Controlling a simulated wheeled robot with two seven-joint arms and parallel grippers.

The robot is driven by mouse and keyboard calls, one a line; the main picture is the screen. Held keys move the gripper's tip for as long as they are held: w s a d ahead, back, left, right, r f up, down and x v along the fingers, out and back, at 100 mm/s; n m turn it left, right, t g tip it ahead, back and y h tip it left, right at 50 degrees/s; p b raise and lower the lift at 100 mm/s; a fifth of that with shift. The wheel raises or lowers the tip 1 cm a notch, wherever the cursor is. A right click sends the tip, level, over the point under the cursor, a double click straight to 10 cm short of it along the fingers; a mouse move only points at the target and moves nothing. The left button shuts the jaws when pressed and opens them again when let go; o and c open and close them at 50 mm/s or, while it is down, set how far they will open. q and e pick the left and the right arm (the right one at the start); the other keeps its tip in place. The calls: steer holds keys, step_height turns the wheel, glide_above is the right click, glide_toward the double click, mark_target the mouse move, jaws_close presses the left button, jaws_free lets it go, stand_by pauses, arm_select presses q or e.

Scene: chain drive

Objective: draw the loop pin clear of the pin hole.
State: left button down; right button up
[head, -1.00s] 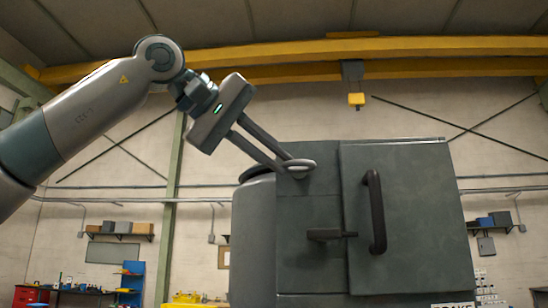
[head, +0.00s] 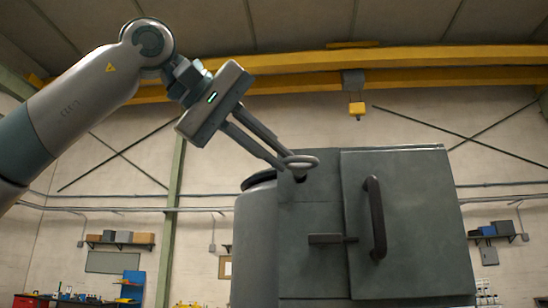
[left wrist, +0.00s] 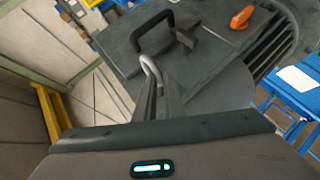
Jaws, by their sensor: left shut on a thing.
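The loop pin (head: 302,161) shows as a grey ring in front of the upper left part of a dark grey-green cabinet. My left gripper (head: 285,163) reaches down from the upper left with its two long fingers shut on the ring. The ring also shows at the fingertips in the left wrist view (left wrist: 151,66). A small dark spot (head: 299,178) lies just under the ring, where the pin hole seems to be. I cannot tell how much of the pin's shank is in the hole. My right gripper is not in view.
The cabinet door (head: 410,220) carries a dark upright handle (head: 376,218). A dark latch bar (head: 326,239) juts out left of it, below the ring. An orange knob (left wrist: 241,18) shows in the left wrist view. The space above the cabinet is free.

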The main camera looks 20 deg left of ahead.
arm_select(q)
steer(key=shift+s+d+b, duration=0.15)
steer(key=shift+s+d, duration=0.1)
steer(key=shift+s, duration=0.7)
steer(key=shift+s+d+b, duration=0.2)
steer(key=shift+s+d, duration=0.1)
steer(key=shift+s, duration=0.6)
steer(key=shift+s+d+b, duration=0.15)
steer(key=shift+s+d, duration=0.1)
steer(key=shift+s, duration=0.7)
